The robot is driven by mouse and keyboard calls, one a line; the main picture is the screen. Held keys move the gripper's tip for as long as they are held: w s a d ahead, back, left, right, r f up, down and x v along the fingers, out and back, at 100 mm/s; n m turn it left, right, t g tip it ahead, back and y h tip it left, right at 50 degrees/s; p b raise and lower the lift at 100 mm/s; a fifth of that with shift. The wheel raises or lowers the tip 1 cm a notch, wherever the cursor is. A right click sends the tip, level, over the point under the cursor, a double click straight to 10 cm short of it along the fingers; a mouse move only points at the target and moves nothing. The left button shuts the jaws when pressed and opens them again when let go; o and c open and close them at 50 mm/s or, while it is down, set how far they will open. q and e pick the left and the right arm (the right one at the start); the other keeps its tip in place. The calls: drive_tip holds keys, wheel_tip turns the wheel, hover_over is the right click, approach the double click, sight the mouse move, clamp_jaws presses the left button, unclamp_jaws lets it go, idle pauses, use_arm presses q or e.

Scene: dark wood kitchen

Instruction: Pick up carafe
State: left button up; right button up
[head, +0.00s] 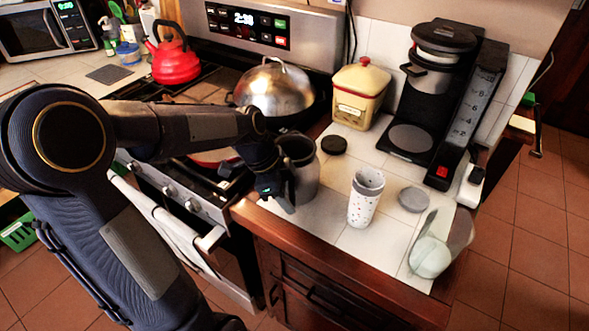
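A grey metal, open-topped carafe (304,178) stands upright near the left front corner of the tiled counter. My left gripper (283,198) is at the carafe's left side, pointing down. It overlaps the carafe in the picture and hides part of that side, so its handle does not show clearly. The fingers are dark and small here, and I cannot tell whether they are closed on anything. My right gripper is not in view.
A speckled cup (364,200) stands right of the carafe. A black round lid (333,145), yellow canister (360,92) and coffee maker (425,100) are behind. The stove with a domed pan (275,88) is left.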

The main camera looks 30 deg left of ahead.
use_arm(q)
drive_tip(key=shift+c, duration=0.5)
clamp_jaws()
drive_tip(key=shift+w, duration=0.1)
idle(0.8)
